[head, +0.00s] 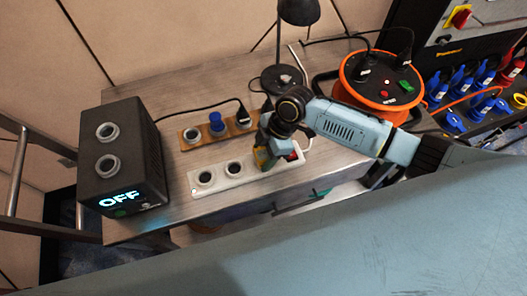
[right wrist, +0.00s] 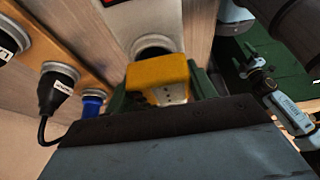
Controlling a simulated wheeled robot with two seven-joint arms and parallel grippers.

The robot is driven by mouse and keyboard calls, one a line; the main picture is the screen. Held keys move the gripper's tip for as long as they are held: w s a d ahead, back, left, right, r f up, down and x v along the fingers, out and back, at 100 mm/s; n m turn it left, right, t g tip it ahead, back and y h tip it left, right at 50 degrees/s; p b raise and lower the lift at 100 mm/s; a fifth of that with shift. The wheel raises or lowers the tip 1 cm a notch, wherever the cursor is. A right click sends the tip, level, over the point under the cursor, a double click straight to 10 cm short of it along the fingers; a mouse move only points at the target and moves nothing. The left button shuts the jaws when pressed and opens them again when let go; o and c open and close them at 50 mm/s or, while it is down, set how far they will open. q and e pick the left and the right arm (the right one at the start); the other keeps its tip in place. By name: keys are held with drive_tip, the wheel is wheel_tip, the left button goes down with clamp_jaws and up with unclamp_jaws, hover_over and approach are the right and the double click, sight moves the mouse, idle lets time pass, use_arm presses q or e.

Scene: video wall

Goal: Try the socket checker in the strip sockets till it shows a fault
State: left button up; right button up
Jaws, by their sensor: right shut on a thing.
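The yellow socket checker (head: 262,157) is held in my right gripper (head: 265,150), which is shut on it above the white strip (head: 217,184). In the right wrist view, the checker (right wrist: 160,78) is between the fingers, in front of a round socket (right wrist: 152,47). I cannot tell whether it is plugged in or just above. Small dots show on its face, with no clearly lit lamp. Two empty round sockets, one (head: 204,177) and another (head: 233,168), show left of the gripper. A red switch (head: 293,155) is at the strip's right end.
A wooden strip (head: 189,146) with a blue plug (head: 216,122) and a black plug lies behind. A black box (head: 122,170) reading OFF stands left. An orange cable reel (head: 372,100) and a lamp (head: 298,12) stand right and back. The table front is narrow.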

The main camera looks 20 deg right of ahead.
sight(257, 153)
drive_tip(key=shift+f, duration=0.3)
drive_tip(key=o, duration=1.5)
drive_tip(key=shift+o, duration=0.2)
drive_tip(key=shift+r, duration=0.2)
drive_tip(key=shift+r+p, duration=2.9)
drive_tip(key=shift+p, duration=0.1)
